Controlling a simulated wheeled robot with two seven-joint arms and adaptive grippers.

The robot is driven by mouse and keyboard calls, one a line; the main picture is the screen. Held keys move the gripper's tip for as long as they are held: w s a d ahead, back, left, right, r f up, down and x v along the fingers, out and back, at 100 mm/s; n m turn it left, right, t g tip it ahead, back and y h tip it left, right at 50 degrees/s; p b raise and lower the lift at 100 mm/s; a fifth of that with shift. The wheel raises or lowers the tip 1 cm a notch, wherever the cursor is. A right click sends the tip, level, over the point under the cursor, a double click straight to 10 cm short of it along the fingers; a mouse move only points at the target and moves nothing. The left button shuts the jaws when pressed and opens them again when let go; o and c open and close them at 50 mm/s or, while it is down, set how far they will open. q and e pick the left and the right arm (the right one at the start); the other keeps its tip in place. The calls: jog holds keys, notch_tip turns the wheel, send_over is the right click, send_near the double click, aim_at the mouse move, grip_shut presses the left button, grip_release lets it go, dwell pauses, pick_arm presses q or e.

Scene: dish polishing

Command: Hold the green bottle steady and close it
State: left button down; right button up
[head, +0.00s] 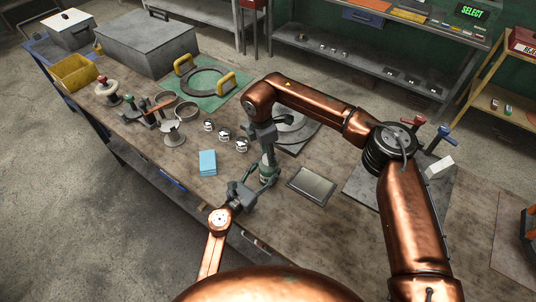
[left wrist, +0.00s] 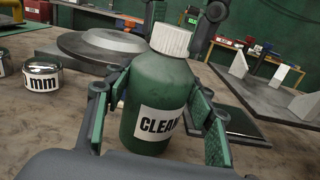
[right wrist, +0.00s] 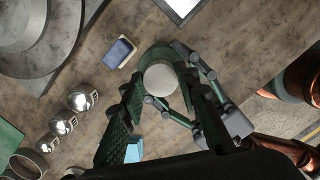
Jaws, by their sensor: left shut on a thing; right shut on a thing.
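The green bottle (left wrist: 160,95) with a white "CLEAN" label stands on the workbench. Its white ribbed cap (left wrist: 172,40) is on top of the neck; whether it is fully seated I cannot tell. My left gripper (left wrist: 163,112) is shut on the bottle's body from both sides. My right gripper (right wrist: 160,88) comes from above, its fingers on either side of the cap (right wrist: 160,78), shut on it. In the head view the right gripper (head: 267,160) and left gripper (head: 260,184) meet at the bottle, mostly hiding it.
A green mat (head: 222,98) lies farther back.

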jog(key=m, duration=0.7)
jog(key=shift+g, duration=0.4)
jog(key=m, duration=0.4)
jog(key=shift+d+f+g, duration=0.1)
jog(key=shift+g, duration=0.2)
jog(key=o, duration=0.7)
jog(key=shift+o, duration=0.2)
jog(key=shift+r, duration=2.3)
jog(key=shift+c, duration=0.6)
